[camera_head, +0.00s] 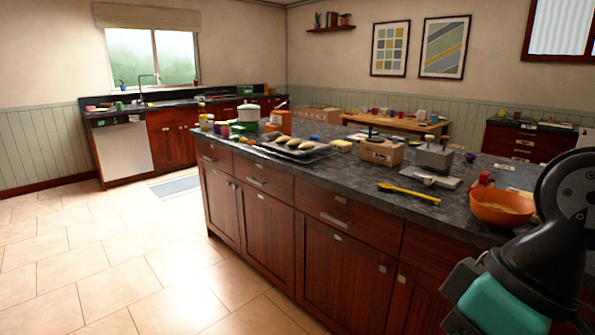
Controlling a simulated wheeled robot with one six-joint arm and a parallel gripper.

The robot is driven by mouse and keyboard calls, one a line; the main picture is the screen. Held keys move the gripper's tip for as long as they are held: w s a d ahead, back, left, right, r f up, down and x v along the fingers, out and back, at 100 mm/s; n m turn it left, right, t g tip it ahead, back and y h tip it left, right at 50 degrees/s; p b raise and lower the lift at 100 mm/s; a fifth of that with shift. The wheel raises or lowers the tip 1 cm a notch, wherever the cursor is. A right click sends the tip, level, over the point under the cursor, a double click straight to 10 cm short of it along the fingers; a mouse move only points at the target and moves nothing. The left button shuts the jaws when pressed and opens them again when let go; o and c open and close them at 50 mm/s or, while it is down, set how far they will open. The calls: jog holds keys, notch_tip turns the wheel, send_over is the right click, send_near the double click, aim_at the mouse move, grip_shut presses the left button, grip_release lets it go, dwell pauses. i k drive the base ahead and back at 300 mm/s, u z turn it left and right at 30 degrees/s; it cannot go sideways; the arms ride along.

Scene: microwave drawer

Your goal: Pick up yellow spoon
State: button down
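The yellow spoon (410,193) lies flat on the dark stone top of the kitchen island (350,195), near its front edge. Its wider end points left and its handle runs right toward an orange bowl. Part of my black and teal arm fills the lower right corner, to the right of the spoon and well apart from it. My gripper's fingers do not show, so nothing held can be seen.
An orange bowl (500,207) stands right of the spoon, close to my arm. Behind the spoon are a grey metal device (434,158) and a wooden box (381,152). A tray (297,154) with food lies further left. Open tiled floor (150,260) lies left of the island.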

aim_at(385, 186)
jog(key=z, duration=0.55)
jog(key=i, duration=1.45)
jog(key=u, duration=0.75)
